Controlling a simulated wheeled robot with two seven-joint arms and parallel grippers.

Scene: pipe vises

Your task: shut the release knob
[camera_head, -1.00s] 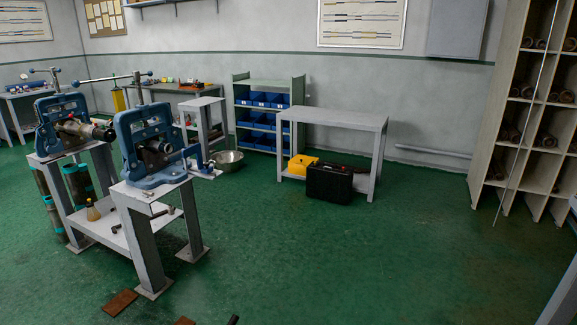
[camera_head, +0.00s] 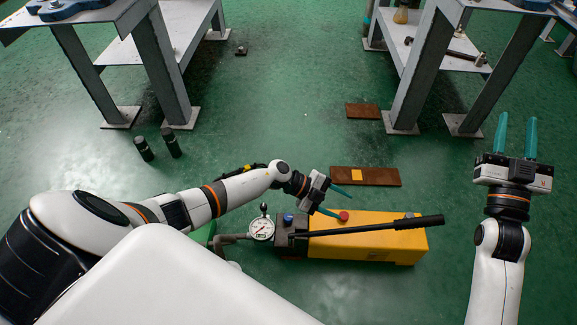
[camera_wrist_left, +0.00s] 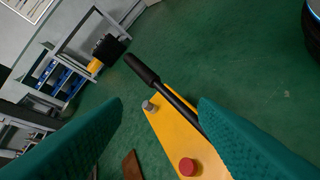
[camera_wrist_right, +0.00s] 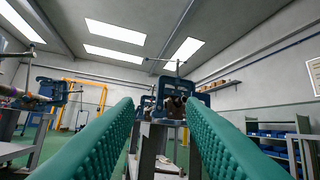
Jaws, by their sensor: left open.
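A yellow hand pump (camera_head: 370,245) with a long black lever (camera_head: 400,224) lies on the floor. A red knob (camera_head: 344,216) sits on its top, and a blue knob (camera_head: 288,218) is at its left end by a gauge (camera_head: 262,229). I cannot tell which is the release knob. My left gripper (camera_head: 346,206) is open and empty, its teal fingers beside the red knob. In the left wrist view the red knob (camera_wrist_left: 187,167) shows low between the fingers, no contact visible. My right gripper (camera_head: 517,117) is open and empty, right of the pump.
A brown plate with a yellow patch (camera_head: 365,176) lies just beyond the pump.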

